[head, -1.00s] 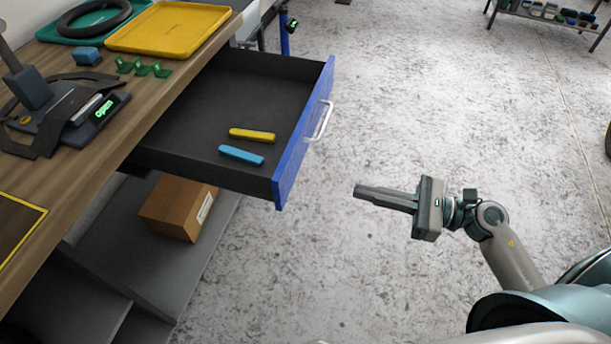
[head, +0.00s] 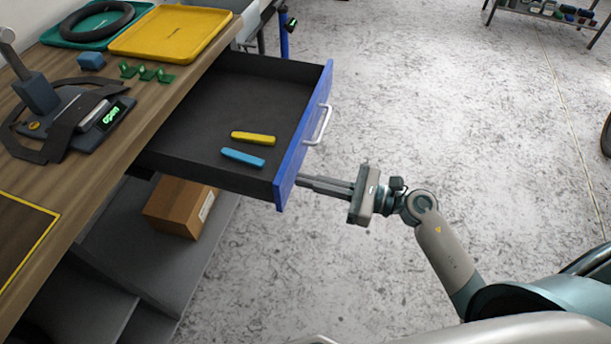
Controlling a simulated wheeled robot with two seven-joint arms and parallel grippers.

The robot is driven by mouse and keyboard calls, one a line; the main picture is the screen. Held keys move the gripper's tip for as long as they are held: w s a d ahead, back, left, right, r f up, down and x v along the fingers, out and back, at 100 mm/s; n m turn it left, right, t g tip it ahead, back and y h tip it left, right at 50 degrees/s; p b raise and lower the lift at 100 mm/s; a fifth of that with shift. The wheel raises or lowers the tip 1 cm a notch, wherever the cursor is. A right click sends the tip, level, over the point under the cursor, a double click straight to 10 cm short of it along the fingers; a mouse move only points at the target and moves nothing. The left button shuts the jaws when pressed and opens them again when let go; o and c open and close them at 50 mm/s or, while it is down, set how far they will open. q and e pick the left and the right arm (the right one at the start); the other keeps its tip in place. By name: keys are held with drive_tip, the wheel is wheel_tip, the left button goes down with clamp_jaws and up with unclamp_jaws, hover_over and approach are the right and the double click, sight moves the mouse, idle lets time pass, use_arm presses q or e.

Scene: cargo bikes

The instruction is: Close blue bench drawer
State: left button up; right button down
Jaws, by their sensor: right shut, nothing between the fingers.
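The blue bench drawer (head: 291,176) is pulled out from the workbench, with a dark inside and a silver handle (head: 319,125) on its blue front. A yellow bar (head: 253,138) and a light blue bar (head: 243,158) lie in it. My right gripper (head: 300,182) is shut and empty. Its fingertips are at the outer face of the drawer front, nearer to me than the handle; I cannot tell whether they touch it. My left gripper is not in view.
The wooden bench top (head: 165,95) holds a yellow tray (head: 170,32), a green tray (head: 62,36), a small blue block (head: 91,61) and green clips (head: 147,73). A cardboard box (head: 180,207) sits on the shelf below the drawer.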

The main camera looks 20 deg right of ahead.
sight(177, 149)
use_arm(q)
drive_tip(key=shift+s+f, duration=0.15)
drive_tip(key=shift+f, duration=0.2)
use_arm(e)
drive_tip(key=shift+w+a, duration=0.3)
drive_tip(key=shift+a, duration=0.15)
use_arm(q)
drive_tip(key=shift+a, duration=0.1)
